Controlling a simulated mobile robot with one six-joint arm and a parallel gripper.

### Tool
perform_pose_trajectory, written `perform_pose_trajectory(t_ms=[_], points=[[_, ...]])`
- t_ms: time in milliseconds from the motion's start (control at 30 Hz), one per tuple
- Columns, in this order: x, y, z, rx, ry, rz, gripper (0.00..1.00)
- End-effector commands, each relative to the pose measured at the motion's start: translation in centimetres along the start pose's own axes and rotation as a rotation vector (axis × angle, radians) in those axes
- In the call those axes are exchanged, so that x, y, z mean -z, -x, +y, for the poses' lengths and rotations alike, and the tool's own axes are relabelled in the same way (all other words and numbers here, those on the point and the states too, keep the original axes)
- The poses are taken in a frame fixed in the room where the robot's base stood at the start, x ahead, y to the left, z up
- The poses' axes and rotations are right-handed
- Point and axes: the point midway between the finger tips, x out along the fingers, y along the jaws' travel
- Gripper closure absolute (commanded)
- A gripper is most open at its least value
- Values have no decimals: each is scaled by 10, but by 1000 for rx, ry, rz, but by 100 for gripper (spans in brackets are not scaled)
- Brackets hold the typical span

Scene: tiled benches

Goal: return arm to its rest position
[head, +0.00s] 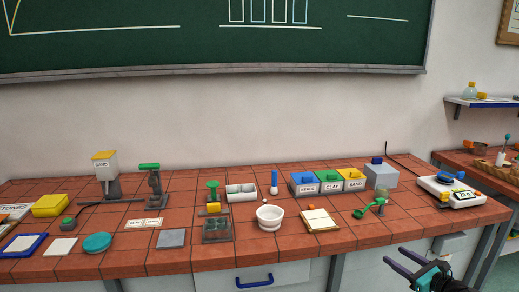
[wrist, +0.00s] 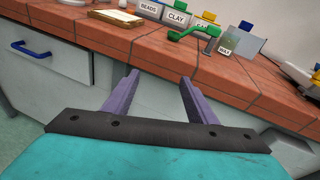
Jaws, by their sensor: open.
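My gripper (head: 408,264) is in the lower right of the head view, in front of the bench's front edge. Its two purple fingers are apart and nothing is between them. In the wrist view my gripper (wrist: 158,84) points at the bench edge, with the drawer front below. A green scoop (head: 372,206) on a stand is on the bench beyond it, apart from the fingers. The scoop also shows in the wrist view (wrist: 190,34).
The tiled bench (head: 300,238) holds a white bowl (head: 270,217), a wooden-framed tile (head: 318,219), labelled boxes (head: 330,183) and a scale (head: 452,192). A blue drawer handle (head: 255,281) sticks out in front. A second bench stands at the right.

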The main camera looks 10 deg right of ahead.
Motion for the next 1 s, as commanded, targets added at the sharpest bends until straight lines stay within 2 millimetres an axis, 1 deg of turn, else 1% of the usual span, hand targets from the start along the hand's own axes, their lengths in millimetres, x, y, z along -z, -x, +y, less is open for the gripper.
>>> perform_pose_trajectory(t_ms=[33,167,200,267,333,467,500,633,700,767,800,867,900,967,1000], points=[[9,-11,16,-31,22,22,48],[38,-40,64,-133,110,91,48],[48,-49,80,-168,142,112,48],[62,-60,105,-222,189,144,48],[79,-71,133,-286,246,176,48],[111,-86,188,-415,357,232,48],[120,-90,206,-457,393,247,48],[151,-96,259,-595,512,287,48],[168,-96,288,-673,576,306,48],[181,-94,311,-740,632,317,48],[190,-93,327,-787,669,323,48],[203,-89,350,-857,726,331,48],[212,-86,364,-904,763,334,48],[224,-80,385,-976,820,337,48],[233,-75,399,-1025,857,338,48]])
